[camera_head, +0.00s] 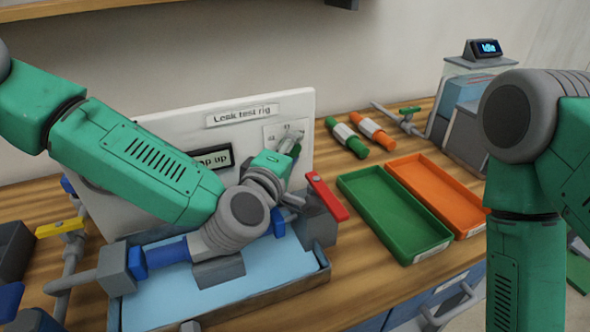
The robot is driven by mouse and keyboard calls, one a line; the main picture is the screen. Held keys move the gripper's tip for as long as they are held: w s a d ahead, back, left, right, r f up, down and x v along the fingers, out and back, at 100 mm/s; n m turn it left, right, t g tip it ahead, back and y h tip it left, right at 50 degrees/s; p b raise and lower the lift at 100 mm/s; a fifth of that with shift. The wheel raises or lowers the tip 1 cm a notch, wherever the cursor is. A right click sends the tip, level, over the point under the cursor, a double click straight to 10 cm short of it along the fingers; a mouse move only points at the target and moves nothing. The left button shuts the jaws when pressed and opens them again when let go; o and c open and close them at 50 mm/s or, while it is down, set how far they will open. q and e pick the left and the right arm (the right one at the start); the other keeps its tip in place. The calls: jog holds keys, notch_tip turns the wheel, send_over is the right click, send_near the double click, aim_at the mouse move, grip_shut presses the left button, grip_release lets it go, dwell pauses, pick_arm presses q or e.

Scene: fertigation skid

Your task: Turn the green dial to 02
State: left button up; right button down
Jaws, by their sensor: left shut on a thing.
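The green dial (296,150) sits on a small pale plate on the white "Leak test rig" panel (230,108). Only a sliver of it shows behind my fingers. The small marks on the plate are too small to read, so I cannot tell the dial's setting. My left gripper (290,140) reaches in from the left, over the rig, and is shut on the dial. My right arm (522,190) stands at the right edge; its gripper is out of the picture.
A red-handled valve (327,196) stands close to the right of my left wrist. A blue tray (220,283) with pipework lies below the forearm. A green tray (393,210) and an orange tray (437,192) lie to the right, with green and orange cylinders behind.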

pick_arm(q)
jog(key=shift+a+f+n+t+b, duration=0.15)
jog(key=shift+n+t+b, duration=0.6)
jog(key=shift+b, duration=0.85)
jog(key=shift+f, duration=0.1)
jog(key=o, duration=1.1)
jog(key=shift+o, duration=0.2)
jog(key=shift+s+a, duration=0.15)
jog(key=shift+a, duration=0.1)
